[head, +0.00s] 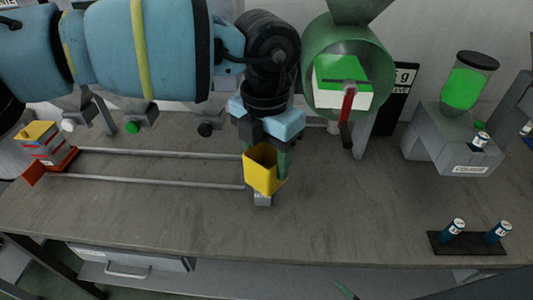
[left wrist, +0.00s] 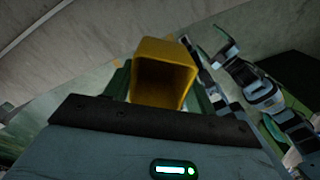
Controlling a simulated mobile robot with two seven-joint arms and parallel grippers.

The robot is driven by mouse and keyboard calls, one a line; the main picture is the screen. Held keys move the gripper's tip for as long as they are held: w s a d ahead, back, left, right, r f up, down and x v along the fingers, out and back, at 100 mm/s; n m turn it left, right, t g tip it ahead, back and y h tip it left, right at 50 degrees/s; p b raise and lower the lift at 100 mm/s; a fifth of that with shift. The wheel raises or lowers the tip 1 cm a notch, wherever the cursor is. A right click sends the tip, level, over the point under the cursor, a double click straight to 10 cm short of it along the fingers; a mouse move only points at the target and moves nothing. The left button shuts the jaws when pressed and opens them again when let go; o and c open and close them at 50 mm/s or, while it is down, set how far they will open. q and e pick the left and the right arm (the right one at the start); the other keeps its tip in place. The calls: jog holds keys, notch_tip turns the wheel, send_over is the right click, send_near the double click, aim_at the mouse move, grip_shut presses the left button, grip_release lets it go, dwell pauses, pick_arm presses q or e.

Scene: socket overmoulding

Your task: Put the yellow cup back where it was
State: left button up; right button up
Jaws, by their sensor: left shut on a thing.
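The yellow cup (head: 263,172) is a square, open-topped cup. My left gripper (head: 284,165) is shut on it and holds it near the middle of the bench, above or at a small grey block (head: 263,198). I cannot tell whether the cup touches that block. In the left wrist view the cup (left wrist: 163,75) sits between the fingers with its dark opening towards the camera.
Two rails (head: 160,152) run left to a red carriage (head: 58,160) with a yellow top. A green drum machine (head: 347,50) stands at the back. A hopper with green contents (head: 468,85) and a black tray with two blue cylinders (head: 468,245) are right. The front middle bench (head: 340,215) is clear.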

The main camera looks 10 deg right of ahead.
jog(key=s+d+f+m+g+h, duration=0.1)
jog(key=s+f+m+g, duration=0.1)
jog(key=s+f+m, duration=0.3)
jog(key=shift+s+d+f+m, duration=0.3)
jog(key=shift+s+f, duration=0.15)
jog(key=shift+s, duration=0.7)
